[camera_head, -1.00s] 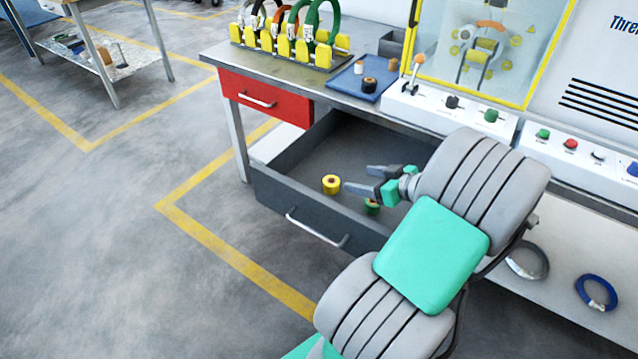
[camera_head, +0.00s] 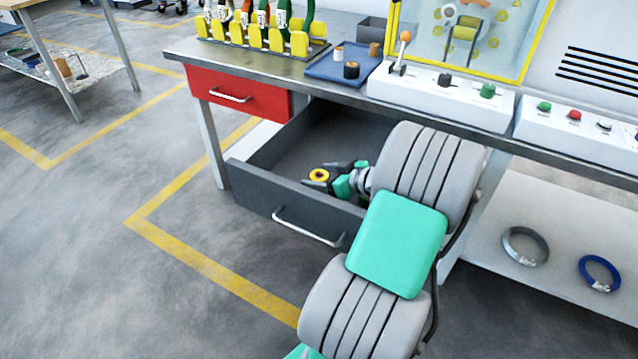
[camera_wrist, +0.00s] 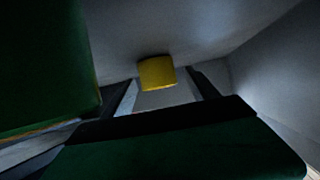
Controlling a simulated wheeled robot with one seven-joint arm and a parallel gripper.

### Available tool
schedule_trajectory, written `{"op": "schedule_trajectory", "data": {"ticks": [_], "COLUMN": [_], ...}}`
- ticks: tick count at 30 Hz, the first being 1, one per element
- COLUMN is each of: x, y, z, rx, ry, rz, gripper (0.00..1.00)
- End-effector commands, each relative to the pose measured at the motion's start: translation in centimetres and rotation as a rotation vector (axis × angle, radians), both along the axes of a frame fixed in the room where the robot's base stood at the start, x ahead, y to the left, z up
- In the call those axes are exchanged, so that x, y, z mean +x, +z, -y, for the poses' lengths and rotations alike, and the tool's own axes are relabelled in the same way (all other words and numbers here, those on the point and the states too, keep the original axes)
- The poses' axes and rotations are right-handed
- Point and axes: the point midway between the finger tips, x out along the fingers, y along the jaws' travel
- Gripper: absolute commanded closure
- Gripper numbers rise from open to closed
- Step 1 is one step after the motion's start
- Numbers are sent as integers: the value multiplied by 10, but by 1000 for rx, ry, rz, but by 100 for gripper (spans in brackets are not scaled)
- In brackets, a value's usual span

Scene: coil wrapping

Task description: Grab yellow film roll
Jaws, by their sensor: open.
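The yellow film roll (camera_head: 319,175) stands in the open grey drawer, its dark centre hole facing up. My gripper (camera_head: 328,177) is low inside the drawer, with its dark fingers at the roll. In the wrist view the yellow roll (camera_wrist: 157,73) shows between the tips of my open gripper (camera_wrist: 162,78), with a gap on each side. I cannot tell how far the roll reaches between the fingers. My wrist and arm hide the right part of the drawer.
The grey drawer (camera_head: 262,188) has a front wall and side walls close around my gripper. A large dark green shape (camera_wrist: 45,65) fills the left of the wrist view. The red drawer (camera_head: 240,90) above is shut. A blue tray (camera_head: 325,69) stands on the bench.

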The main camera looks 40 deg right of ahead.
Motion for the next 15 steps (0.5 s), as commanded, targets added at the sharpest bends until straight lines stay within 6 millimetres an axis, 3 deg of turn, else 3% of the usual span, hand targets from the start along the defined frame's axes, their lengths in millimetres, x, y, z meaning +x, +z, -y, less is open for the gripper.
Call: {"op": "schedule_trajectory", "data": {"ticks": [8,15], "x": [4,4], "y": [-2,-2], "z": [0,0], "rx": [-1,0], "ry": [-2,-2], "rz": [0,0], "gripper": [32,52]}}
